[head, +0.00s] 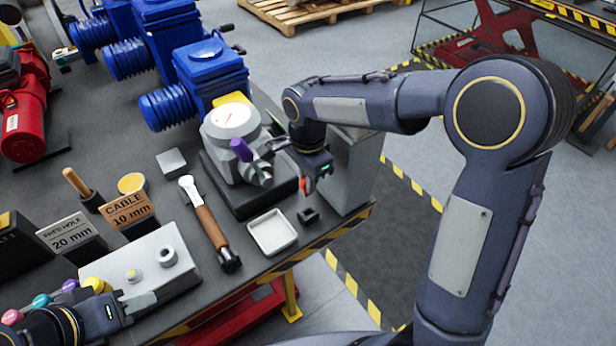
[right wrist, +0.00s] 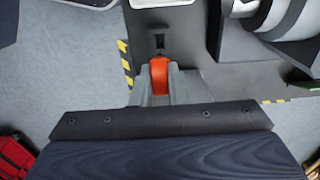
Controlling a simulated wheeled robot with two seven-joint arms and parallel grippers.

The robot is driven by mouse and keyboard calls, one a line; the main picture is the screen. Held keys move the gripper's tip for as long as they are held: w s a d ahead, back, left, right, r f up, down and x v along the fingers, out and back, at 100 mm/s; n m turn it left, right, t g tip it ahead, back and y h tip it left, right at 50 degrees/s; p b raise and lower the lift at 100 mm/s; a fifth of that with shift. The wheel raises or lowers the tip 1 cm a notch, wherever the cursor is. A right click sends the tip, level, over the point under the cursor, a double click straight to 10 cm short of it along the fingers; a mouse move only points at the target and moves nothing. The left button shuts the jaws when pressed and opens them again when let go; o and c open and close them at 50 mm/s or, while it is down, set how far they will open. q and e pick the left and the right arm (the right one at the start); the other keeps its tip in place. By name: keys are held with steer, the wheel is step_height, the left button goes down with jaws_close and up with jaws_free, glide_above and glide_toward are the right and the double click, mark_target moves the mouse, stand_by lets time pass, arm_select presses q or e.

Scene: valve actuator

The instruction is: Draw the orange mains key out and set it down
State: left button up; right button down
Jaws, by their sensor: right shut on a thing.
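The orange mains key (head: 305,186) is between the fingers of my right gripper (head: 312,178), which is shut on it. The right wrist view shows the key's orange head (right wrist: 159,75) between the two grey fingers (right wrist: 159,88). A small black socket block (head: 308,215) stands on the bench below the key; it also shows in the right wrist view (right wrist: 158,42). The key appears above and apart from the block, but its lower end is hard to make out. My left gripper (head: 140,301) is at the lower left, beside a grey block (head: 170,283); its jaw opening is unclear.
A white tray (head: 272,232) lies left of the socket block. The valve actuator (head: 232,128) with a dial and purple-capped part stands behind, a grey box (head: 350,170) to the right. A wooden-handled tool (head: 210,226) lies left of the tray. The striped bench edge (head: 340,232) is close in front.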

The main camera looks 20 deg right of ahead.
steer(key=shift+f+b, duration=2.1)
steer(key=shift+f, duration=0.8)
steer(key=shift+f+b, duration=1.1)
steer(key=shift+f, duration=0.55)
steer(key=c, duration=1.3)
jaws_free()
steer(key=shift+c, duration=0.2)
step_height(320, 180, up, 8)
steer(key=shift+f, duration=0.1)
steer(key=shift+s, duration=0.15)
